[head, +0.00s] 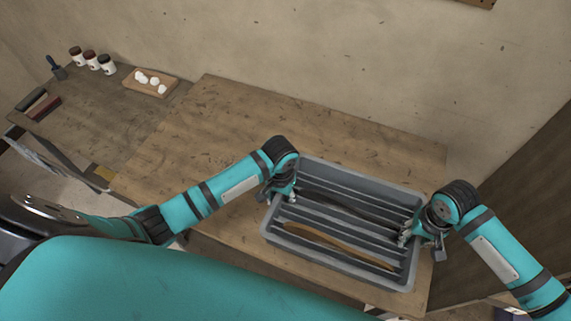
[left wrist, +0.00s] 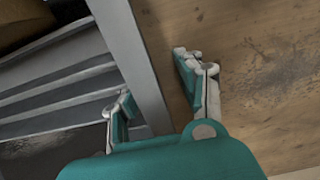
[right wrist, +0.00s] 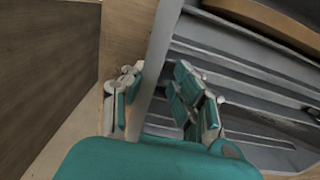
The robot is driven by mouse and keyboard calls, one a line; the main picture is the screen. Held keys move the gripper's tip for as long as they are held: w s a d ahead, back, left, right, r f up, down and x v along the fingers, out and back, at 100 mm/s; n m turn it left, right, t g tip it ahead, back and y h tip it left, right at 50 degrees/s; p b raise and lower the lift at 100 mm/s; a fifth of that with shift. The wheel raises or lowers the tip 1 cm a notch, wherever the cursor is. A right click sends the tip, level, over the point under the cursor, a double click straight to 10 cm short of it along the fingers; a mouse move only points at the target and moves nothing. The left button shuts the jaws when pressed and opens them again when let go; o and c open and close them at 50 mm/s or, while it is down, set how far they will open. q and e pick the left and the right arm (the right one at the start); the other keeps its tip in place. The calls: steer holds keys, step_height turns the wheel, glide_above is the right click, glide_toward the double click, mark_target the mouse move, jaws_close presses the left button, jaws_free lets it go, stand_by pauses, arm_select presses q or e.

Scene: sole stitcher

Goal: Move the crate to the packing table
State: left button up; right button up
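The grey slotted crate (head: 345,262) sits on a wooden table (head: 235,115), near its front right part. A light brown curved strip (head: 335,245) and a dark strip (head: 345,208) lie in its slots. My left gripper (head: 281,191) is at the crate's left end; in the left wrist view its fingers (left wrist: 162,88) stand apart on either side of the crate wall (left wrist: 128,50). My right gripper (head: 412,237) is at the right end; in the right wrist view its fingers (right wrist: 160,95) also straddle the wall (right wrist: 163,40), open.
A second worn table (head: 90,110) stands to the left, with several jars (head: 92,60), a wooden tray of white balls (head: 150,82) and brushes. A plain wall is behind, and a dark wooden panel (head: 520,190) stands close on the right. The table left of the crate is clear.

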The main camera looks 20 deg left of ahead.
arm_select(q)
steer(key=o, duration=0.5)
arm_select(e)
steer(key=shift+r, duration=0.1)
arm_select(q)
steer(key=shift+r, duration=0.1)
step_height(320, 180, up, 12)
steer(key=shift+f, duration=0.1)
arm_select(e)
steer(key=shift+o, duration=0.3)
steer(key=o, duration=0.7)
steer(key=shift+o, duration=0.2)
steer(key=shift+r, duration=0.1)
step_height(320, 180, up, 12)
arm_select(q)
steer(key=shift+s, duration=0.1)
arm_select(e)
steer(key=shift+f, duration=0.2)
